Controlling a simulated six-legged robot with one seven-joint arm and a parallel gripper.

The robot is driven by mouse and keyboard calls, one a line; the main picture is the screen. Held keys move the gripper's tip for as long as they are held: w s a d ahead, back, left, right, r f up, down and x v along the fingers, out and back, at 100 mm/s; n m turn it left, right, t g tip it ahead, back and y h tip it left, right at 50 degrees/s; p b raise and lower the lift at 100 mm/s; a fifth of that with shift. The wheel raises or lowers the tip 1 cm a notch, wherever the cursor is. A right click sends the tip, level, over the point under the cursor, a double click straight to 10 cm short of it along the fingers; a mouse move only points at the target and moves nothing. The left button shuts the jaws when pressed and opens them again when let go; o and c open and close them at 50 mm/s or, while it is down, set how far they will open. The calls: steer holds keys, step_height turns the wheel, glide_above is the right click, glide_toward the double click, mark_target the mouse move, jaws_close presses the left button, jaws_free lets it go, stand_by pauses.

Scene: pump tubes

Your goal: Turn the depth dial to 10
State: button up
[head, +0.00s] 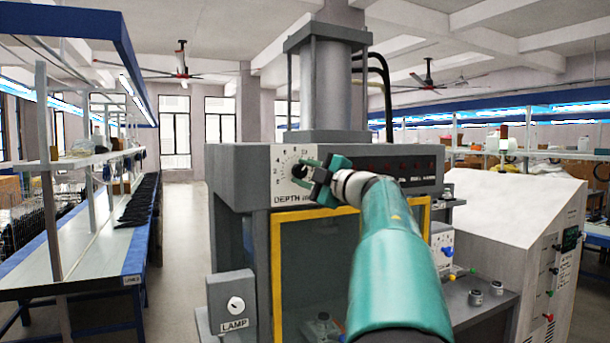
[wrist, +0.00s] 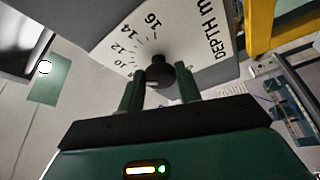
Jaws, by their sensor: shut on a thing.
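The depth dial has a dark round knob (wrist: 160,72) on a white plate (wrist: 194,46) marked DEPTH, with 10, 12, 14 and 16 readable in the wrist view. In the head view, the plate (head: 283,160) is on the upper left of the grey machine's front, and the knob (head: 299,171) is partly covered. My gripper (head: 309,177) is at the knob. In the wrist view, the fingers of my gripper (wrist: 160,90) stand on both sides of the knob, shut on it. I cannot tell which number the knob points to.
Below the dial is a yellow-framed window (head: 277,290). A grey LAMP box (head: 232,297) with a white knob stands at its lower left. The aisle (head: 185,230) on the left is clear.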

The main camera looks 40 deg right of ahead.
steer(key=shift+n+g, duration=0.3)
steer(key=shift+n, duration=0.4)
steer(key=o, duration=1)
steer(key=shift+c, duration=0.2)
steer(key=s+d+f, duration=0.1)
steer(key=s, duration=1.2)
steer(key=shift+s+d+f, duration=0.15)
steer(key=shift+s, duration=0.15)
